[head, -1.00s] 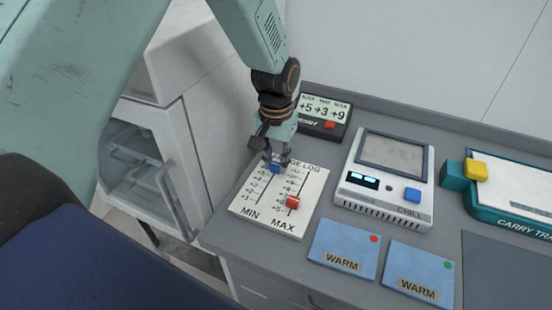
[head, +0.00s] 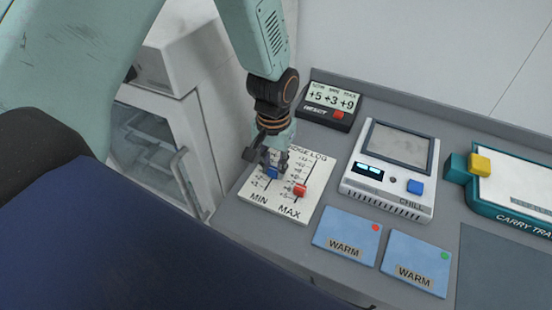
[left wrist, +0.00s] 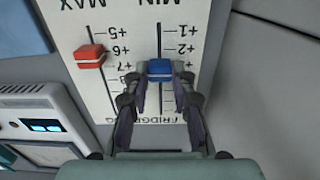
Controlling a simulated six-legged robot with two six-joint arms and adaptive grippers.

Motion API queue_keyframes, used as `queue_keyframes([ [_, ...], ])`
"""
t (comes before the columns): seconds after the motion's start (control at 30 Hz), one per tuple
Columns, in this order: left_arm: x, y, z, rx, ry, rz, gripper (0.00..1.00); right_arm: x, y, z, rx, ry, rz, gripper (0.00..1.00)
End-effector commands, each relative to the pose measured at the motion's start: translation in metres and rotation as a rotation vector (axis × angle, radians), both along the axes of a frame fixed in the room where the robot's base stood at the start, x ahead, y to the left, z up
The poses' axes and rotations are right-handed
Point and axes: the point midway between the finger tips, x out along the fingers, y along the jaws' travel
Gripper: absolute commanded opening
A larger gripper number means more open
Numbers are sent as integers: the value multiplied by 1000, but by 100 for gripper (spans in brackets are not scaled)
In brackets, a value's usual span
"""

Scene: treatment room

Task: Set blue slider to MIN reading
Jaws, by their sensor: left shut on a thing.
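The white fridge log board (head: 288,211) lies on the counter with two slider tracks, MIN and MAX. The blue slider (head: 272,173) is on the MIN track. My left gripper (head: 274,165) is shut on it from above. In the left wrist view, upside down, the blue slider (left wrist: 159,69) sits between the fingertips, just past the +2 mark away from the MIN label; a finger covers the marks beside it. The red slider (left wrist: 89,56) is on the MAX track near +6. The display (head: 331,100) reads NOW +5, MIN +3, MAX +9. My right gripper is out of view.
A chill unit (head: 390,165) with a blue button stands right of the board. Two blue WARM packs (head: 347,236) lie in front of it. A teal carry tray (head: 510,210) is at the right. A glass-door fridge (head: 150,150) stands left of the counter.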

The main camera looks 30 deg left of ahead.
Motion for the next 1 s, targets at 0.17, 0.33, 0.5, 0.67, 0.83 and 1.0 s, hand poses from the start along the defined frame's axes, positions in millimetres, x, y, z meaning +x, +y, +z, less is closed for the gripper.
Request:
queue_keyframes([
  [0.17,2,0,1,0,-4,-1,29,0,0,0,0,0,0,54],
  [0.33,1,0,1,0,-3,0,44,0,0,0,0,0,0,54],
  [0.5,1,0,0,0,-2,0,47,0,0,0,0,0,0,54],
  [0.67,1,0,1,0,-2,0,47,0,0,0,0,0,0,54],
  [0.83,3,0,16,0,-7,0,47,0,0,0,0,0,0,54],
  [1.0,3,0,50,0,-9,1,47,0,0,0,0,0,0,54],
])
